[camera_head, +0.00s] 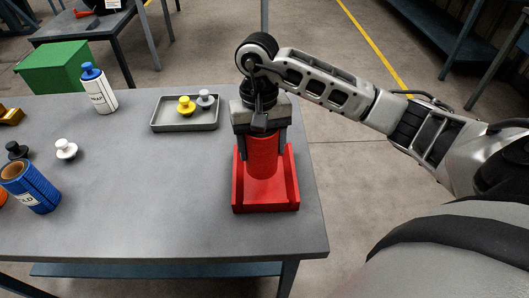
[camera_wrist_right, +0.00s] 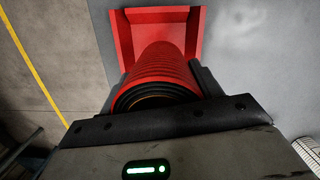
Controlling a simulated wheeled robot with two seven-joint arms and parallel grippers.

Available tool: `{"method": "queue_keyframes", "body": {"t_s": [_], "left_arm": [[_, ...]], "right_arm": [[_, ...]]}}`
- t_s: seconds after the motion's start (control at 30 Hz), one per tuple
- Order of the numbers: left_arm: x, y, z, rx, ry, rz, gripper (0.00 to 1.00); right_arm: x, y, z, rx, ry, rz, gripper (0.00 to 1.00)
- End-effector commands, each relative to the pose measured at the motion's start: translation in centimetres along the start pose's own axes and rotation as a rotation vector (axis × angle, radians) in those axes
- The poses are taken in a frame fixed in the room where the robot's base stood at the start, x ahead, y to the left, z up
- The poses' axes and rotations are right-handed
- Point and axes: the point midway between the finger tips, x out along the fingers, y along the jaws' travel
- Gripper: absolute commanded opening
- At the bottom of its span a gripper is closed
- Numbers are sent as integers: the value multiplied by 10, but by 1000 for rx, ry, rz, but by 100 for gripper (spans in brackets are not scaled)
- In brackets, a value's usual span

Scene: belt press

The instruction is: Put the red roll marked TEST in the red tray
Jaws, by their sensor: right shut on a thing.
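The red roll (camera_head: 263,158) stands upright within the red tray (camera_head: 266,208) at the right end of the grey table. Its TEST mark does not show. My right gripper (camera_head: 262,138) is above the tray and shut on the upper part of the roll, one finger on each side. In the right wrist view the roll (camera_wrist_right: 160,72) points away from the gripper (camera_wrist_right: 162,88) toward the tray (camera_wrist_right: 188,16). I cannot tell whether the roll's lower end touches the tray floor. My left gripper is not in view.
A grey tray (camera_head: 185,126) with yellow and grey knobbed pieces lies left of the red tray. A white bottle with a blue cap (camera_head: 99,92), a white knob (camera_head: 65,150) and a blue roll (camera_head: 32,188) stand at left. The table's front middle is clear.

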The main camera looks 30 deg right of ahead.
Motion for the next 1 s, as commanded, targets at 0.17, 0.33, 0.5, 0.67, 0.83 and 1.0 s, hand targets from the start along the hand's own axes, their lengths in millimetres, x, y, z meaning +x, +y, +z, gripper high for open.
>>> {"method": "queue_keyframes", "body": {"t_s": [0.17,0.33,0.5,0.67,0.83,1.0], "left_arm": [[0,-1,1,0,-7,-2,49],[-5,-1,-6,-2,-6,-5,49],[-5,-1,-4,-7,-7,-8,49],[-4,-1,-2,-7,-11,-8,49],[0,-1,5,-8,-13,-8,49],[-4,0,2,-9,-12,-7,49]], "right_arm": [[10,7,-8,1,0,-1,27],[32,7,-12,-1,-2,-3,27],[42,8,-14,-1,4,-2,27],[42,8,-14,-1,4,-2,27],[48,8,-15,-1,5,-2,27],[46,8,-14,-1,2,-1,86]]}}
